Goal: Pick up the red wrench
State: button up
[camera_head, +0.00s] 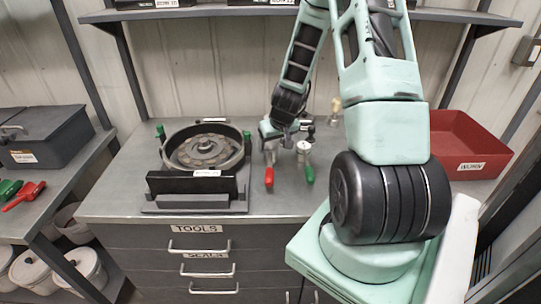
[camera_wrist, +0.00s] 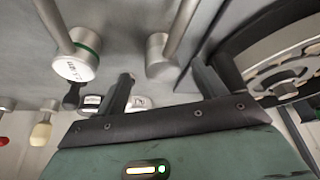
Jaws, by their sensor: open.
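A tool with a red handle (camera_head: 269,178), which I take as the red wrench, lies on the grey workbench (camera_head: 120,207), handle toward the front. A similar tool with a green handle (camera_head: 309,174) lies to its right. My gripper (camera_head: 275,136) is over the far end of the red-handled tool and partly hides it. In the wrist view my gripper (camera_wrist: 163,85) is open, and a grey metal round head with a shaft (camera_wrist: 160,58) shows just beyond the gap between the fingers. The green-ringed head (camera_wrist: 78,62) is to the left. I cannot tell any contact.
A round metal seed meter (camera_head: 204,148) on a dark stand is left of the tools. A red bin (camera_head: 465,138) is at the right. Small knobbed parts (camera_head: 336,108) stand behind the tools. Other red (camera_head: 25,195) and green tools lie on the left bench. A shelf (camera_head: 200,12) runs above.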

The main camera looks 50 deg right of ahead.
aim_at(271, 148)
jog(key=shift+p+x, duration=0.75)
jog(key=shift+x, duration=1.6)
jog(key=shift+w, duration=0.15)
jog(key=c, duration=1.5)
jog(key=shift+o, duration=0.2)
jog(key=shift+r, duration=0.1)
